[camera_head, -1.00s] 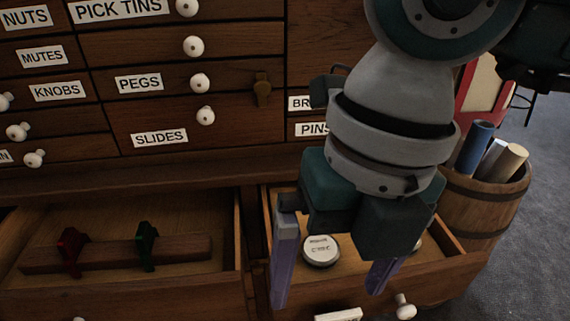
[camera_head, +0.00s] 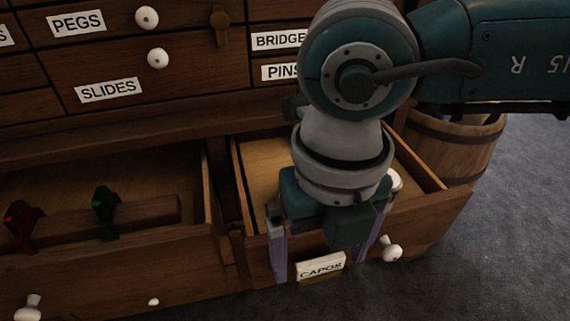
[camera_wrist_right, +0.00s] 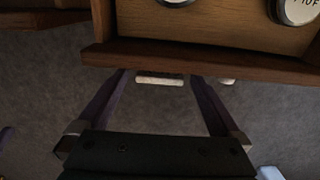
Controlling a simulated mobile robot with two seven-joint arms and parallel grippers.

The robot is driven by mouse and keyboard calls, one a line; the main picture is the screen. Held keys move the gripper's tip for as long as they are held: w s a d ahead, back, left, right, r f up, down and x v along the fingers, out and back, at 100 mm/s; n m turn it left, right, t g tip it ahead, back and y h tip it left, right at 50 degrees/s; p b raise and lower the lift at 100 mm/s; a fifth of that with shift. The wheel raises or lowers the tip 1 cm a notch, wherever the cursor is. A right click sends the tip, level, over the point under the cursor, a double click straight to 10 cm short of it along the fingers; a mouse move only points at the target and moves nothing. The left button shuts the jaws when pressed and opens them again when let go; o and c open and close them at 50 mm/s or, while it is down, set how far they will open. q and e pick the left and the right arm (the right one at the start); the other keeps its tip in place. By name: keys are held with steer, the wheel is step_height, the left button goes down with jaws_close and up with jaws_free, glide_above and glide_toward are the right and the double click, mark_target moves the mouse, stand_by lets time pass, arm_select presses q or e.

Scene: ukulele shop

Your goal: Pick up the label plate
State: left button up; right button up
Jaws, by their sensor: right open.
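The label plate (camera_head: 320,266), a small white plate reading CAPOS, is on the front of the open right drawer, left of the drawer's white knob (camera_head: 391,250). In the wrist view the label plate (camera_wrist_right: 160,80) shows edge-on just below the drawer front's top edge. My right gripper (camera_head: 322,272) points down at the drawer front with its purple fingers apart, one on each side of the plate. It is open and holds nothing. The wrist view shows the right gripper's fingers (camera_wrist_right: 158,77) reaching toward the plate's two ends; I cannot tell whether they touch it. My left gripper is not in view.
The right drawer (camera_head: 262,165) holds round white-lidded tins (camera_wrist_right: 298,10). The left drawer (camera_head: 120,262) is open too, with a wooden bar (camera_head: 150,211) carrying a red clip (camera_head: 22,222) and a green clip (camera_head: 106,205). A barrel (camera_head: 460,150) stands at the right. Carpet (camera_head: 480,270) in front is clear.

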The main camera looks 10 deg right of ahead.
steer(key=c, duration=1.3)
steer(key=shift+r, duration=0.1)
